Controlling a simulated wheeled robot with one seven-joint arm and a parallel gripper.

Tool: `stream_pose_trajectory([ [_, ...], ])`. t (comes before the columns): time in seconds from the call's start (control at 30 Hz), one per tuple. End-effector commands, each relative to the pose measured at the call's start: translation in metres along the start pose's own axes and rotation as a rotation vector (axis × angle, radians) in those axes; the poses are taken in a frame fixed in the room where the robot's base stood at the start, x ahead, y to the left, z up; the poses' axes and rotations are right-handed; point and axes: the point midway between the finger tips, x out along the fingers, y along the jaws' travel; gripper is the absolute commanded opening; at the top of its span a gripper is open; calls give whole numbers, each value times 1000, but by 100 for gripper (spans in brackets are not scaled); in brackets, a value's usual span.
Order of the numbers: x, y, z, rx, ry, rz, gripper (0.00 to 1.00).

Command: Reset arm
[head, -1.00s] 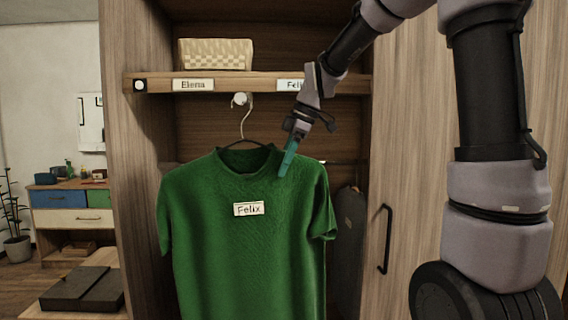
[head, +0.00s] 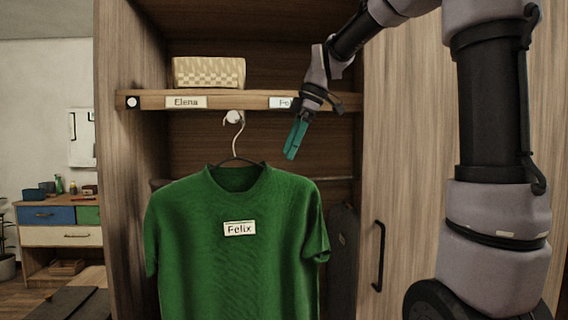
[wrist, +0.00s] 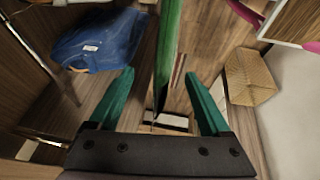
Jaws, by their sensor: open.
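My gripper (head: 294,140) is in front of the wardrobe opening, up and to the right of the green shirt's hanger, with its teal fingers pointing down. In the wrist view its fingers (wrist: 160,98) are spread apart with nothing held between them. The green shirt (head: 235,265) with a Felix label (head: 239,228) hangs on a hanger (head: 238,140) from a white knob (head: 234,117). In the wrist view a green strip runs between the fingers, farther off; it may be the shirt seen edge-on. My gripper is apart from the shirt.
A shelf (head: 220,99) with Elena and partly hidden second labels spans the wardrobe and carries a woven basket (head: 209,72). A door with a black handle (head: 379,255) stands at right. In the wrist view a blue garment (wrist: 100,40) lies at upper left.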

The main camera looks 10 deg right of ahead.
Motion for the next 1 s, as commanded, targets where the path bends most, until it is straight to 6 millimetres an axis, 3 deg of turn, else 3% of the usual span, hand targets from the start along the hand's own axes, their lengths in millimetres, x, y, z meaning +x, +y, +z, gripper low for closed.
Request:
stream_pose_trajectory([
  [0.17, -12, -7, 3, 54, -7, 17, 82],
  [0.27, -17, -23, 13, 198, -20, 59, 82],
  [0.5, -24, -85, 56, 794, 1, 244, 82],
  [0.7, -18, -137, 93, 1298, 120, 387, 82],
  [0.83, -10, -161, 111, 1550, 215, 445, 82],
  [1.0, -3, -177, 124, 1729, 298, 476, 82],
])
